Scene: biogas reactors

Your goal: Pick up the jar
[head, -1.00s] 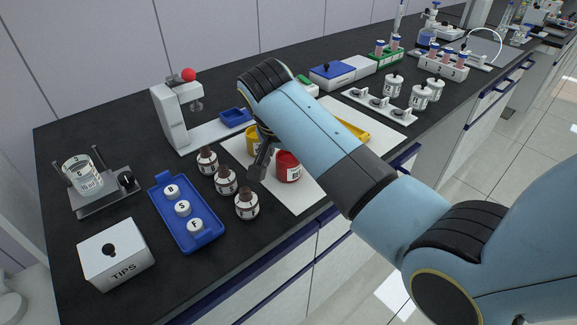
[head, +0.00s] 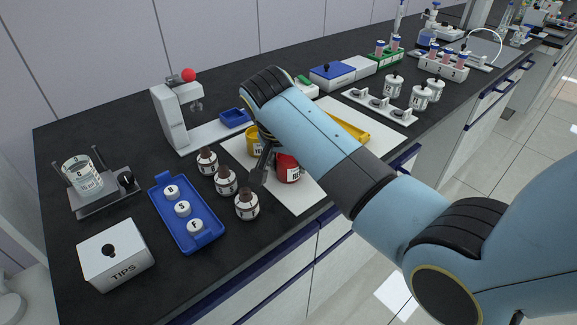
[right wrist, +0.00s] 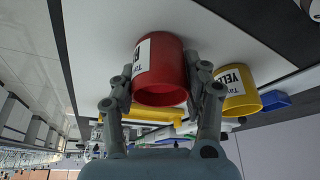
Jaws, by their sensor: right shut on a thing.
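The red jar (head: 290,170) stands on the white mat (head: 302,203) in the head view, with a white label on its side. My right gripper (right wrist: 162,82) is shut on the red jar (right wrist: 160,72), one finger on each side of it in the right wrist view. In the head view a dark finger of this gripper (head: 264,163) shows at the jar's left side, and my forearm hides part of the area behind. A yellow jar (head: 253,141) stands behind it; it also shows in the right wrist view (right wrist: 238,92), just beside the right-hand finger. My left gripper is not in view.
Several brown-capped bottles (head: 226,181) stand left of the mat. Beyond them are a blue tray (head: 174,229) with white-topped pieces and a white TIPS box (head: 117,258). A yellow tray (head: 349,127) lies behind my forearm. The bench's front edge is close to the mat.

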